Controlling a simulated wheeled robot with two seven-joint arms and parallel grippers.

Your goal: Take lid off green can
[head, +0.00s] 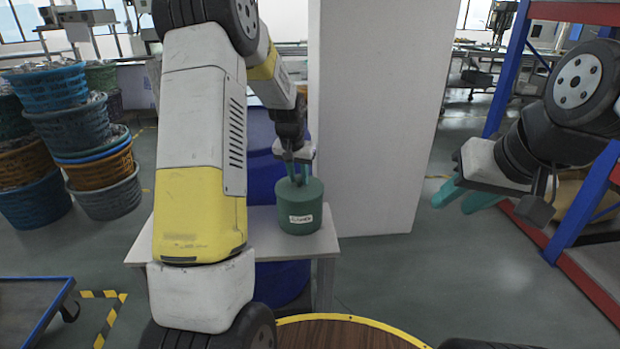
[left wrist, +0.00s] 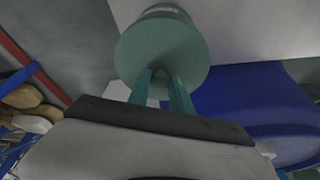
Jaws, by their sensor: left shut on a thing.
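The green can (head: 303,229) stands upright on a small white table (head: 262,222) in the head view, with a white label on its front. Its flat green lid (head: 313,187) is on top, with no clear gap seen between lid and can. My left gripper (head: 298,180) points down from above, shut at the middle of the lid; the part it grips is mostly hidden by the fingers. In the left wrist view the lid (left wrist: 150,52) faces the camera and the teal fingers (left wrist: 165,76) reach its surface. My right gripper (head: 465,196) is open and empty, away at the right.
A blue barrel (head: 263,160) stands behind the table, and a white panel (head: 370,120) is right behind the can. Stacked baskets (head: 105,150) are at the left. A blue and red rack (head: 585,200) is at the right. Open floor lies between panel and rack.

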